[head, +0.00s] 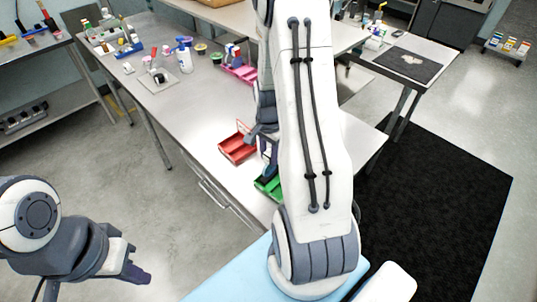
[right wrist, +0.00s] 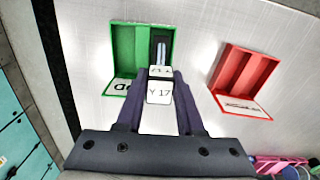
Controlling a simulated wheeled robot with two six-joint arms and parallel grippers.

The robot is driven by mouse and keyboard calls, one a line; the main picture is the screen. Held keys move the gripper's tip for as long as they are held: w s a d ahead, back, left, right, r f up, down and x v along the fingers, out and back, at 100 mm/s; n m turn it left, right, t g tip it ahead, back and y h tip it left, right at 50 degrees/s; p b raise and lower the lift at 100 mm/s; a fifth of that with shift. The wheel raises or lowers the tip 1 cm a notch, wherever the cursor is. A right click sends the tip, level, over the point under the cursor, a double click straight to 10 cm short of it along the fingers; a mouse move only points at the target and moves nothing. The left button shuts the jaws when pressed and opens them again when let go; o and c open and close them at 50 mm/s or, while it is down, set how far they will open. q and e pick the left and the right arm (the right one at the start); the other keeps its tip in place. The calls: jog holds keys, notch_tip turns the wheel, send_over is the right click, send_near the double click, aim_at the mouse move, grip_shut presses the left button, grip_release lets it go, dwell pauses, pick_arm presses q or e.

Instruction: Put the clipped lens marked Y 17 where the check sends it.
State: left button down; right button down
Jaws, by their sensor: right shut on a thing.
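The clipped lens, a white block marked Y 17 (right wrist: 159,92), sits between the fingers of my right gripper (right wrist: 157,100) in the right wrist view. The gripper is shut on it. Beyond the block a dark, narrow piece with a pale strip (right wrist: 161,50) shows over the right part of the green tray (right wrist: 125,45); whether it touches the tray I cannot tell. The red tray (right wrist: 244,76) lies to the right. In the head view my right arm hides most of the green tray (head: 262,186); the red tray (head: 237,148) is beside it. My left gripper (head: 136,272) is off the table, its opening unclear.
A card (right wrist: 118,88) with partly hidden letters lies at the green tray's near edge, and another card (right wrist: 242,106) at the red one's. A pink tray (head: 240,72), bottles (head: 184,58) and small tubs stand farther back. Bare steel table lies between the trays.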

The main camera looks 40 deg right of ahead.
jog(key=shift+f, duration=0.45)
jog(key=shift+f, duration=0.1)
jog(key=shift+f, duration=0.15)
jog(key=c, duration=0.5)
grip_release()
jog(key=shift+r, duration=0.4)
notch_tip(320, 180, up, 12)
jog(key=b, duration=0.2)
jog(key=shift+f+b, duration=0.1)
jog(key=shift+b, duration=0.2)
